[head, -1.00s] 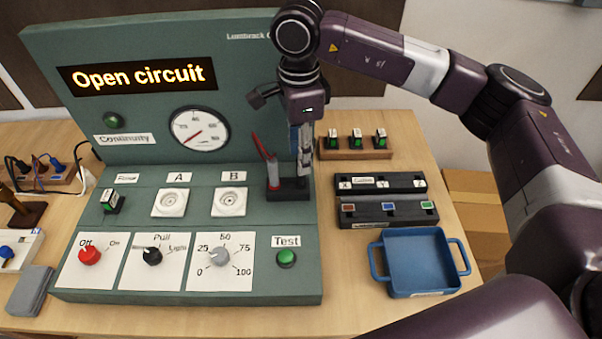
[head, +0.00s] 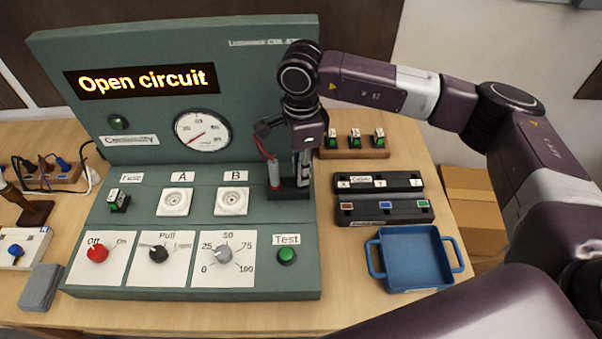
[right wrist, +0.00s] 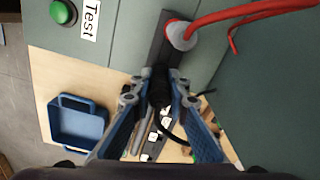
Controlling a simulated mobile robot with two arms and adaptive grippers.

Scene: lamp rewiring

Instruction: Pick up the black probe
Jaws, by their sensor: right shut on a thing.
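The black probe (right wrist: 159,86) stands between the fingertips of my right gripper (right wrist: 160,90) in the right wrist view, with its black cable curling towards the palm. The gripper is shut on it. In the head view my right gripper (head: 303,178) points down at the black probe holder (head: 288,194) on the panel's right side; the fingers mostly hide the black probe there. The red probe (head: 273,173) stands in the same holder, just left of my fingers, and shows with its red cable in the right wrist view (right wrist: 181,36). My left gripper is not in view.
The green panel (head: 180,145) reads "Open circuit". Right of it are a wooden fuse block (head: 355,153), a black labelled rack (head: 385,216) and an empty blue tray (head: 412,262). The green Test button (head: 287,256) is in front of the holder.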

